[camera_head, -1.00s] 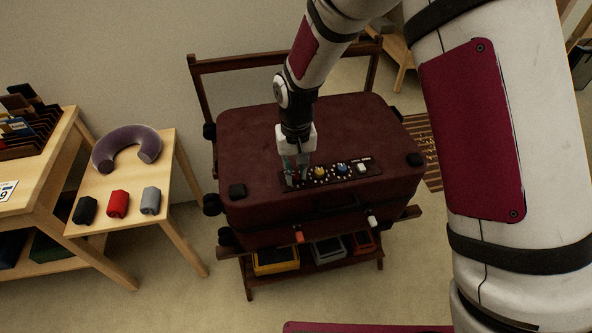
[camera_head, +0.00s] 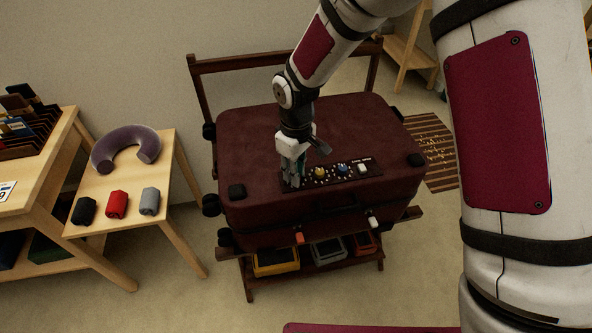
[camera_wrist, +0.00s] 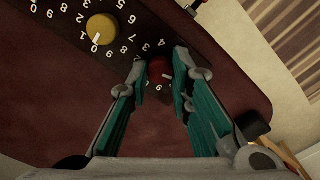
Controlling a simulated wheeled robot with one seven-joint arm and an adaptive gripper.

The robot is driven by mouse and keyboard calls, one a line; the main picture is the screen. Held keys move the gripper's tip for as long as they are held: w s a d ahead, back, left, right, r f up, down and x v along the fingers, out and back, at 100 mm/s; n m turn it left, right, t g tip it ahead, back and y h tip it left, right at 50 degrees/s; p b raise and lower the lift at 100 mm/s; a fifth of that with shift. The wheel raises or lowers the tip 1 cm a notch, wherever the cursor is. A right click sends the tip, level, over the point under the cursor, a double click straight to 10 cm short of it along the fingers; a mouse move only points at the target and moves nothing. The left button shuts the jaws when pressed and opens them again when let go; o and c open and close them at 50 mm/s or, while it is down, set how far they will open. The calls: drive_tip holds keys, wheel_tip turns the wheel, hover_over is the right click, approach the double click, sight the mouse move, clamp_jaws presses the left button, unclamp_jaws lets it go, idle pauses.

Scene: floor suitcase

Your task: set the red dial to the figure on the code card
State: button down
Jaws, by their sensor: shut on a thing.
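The red dial (camera_wrist: 158,71) sits at the end of a black numbered panel (camera_head: 335,171) on top of the suitcase. My gripper (camera_wrist: 157,74) has its fingers on either side of the red dial, closed on it. In the head view my gripper (camera_head: 293,181) points down at the panel's left end and hides the dial. A white mark shows on the dial's right side in the wrist view; the figure it points to is hard to read. A white card (camera_head: 6,190) with a dark figure, perhaps the code card, is cut off at the left edge.
A yellow dial (camera_wrist: 101,28) stands beside the red one; a blue dial (camera_head: 342,168) and a white knob (camera_head: 362,168) are farther along. The maroon suitcase (camera_head: 300,125) rests on a wooden rack. A side table (camera_head: 150,180) holds a neck pillow and small rolls.

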idle(0.3)
drive_tip(key=c, duration=1.4)
unclamp_jaws()
drive_tip(key=shift+c, duration=0.2)
drive_tip(key=shift+r, duration=0.1)
wheel_tip(320, 180, up, 12)
